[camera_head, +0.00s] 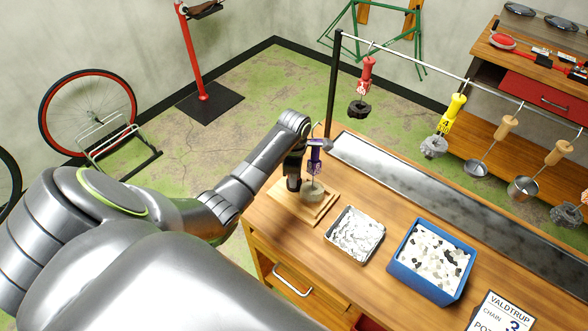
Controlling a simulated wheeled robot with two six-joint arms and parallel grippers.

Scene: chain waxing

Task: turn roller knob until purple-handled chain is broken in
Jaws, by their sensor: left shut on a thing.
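The purple-handled chain tool (315,157) stands upright over a wooden roller base (292,207) at the left end of the workbench. A light grey bundle (312,190), seemingly its chain, is below the handle on the base. My left gripper (318,145) is at the top of the purple handle and is shut on it, as far as this view shows. A dark part (293,184) of the roller stands beside the bundle. I cannot make out the roller knob; my left arm and wrist cover part of that area. My right gripper is not in view.
A foil tray (333,241) and a blue bin (400,279) with pale chips stand on the bench, right of the base. A rail (432,68) above carries a red-handled chain (367,76), a yellow-handled chain (452,110) and ladles. A sign (503,312) lies at front right.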

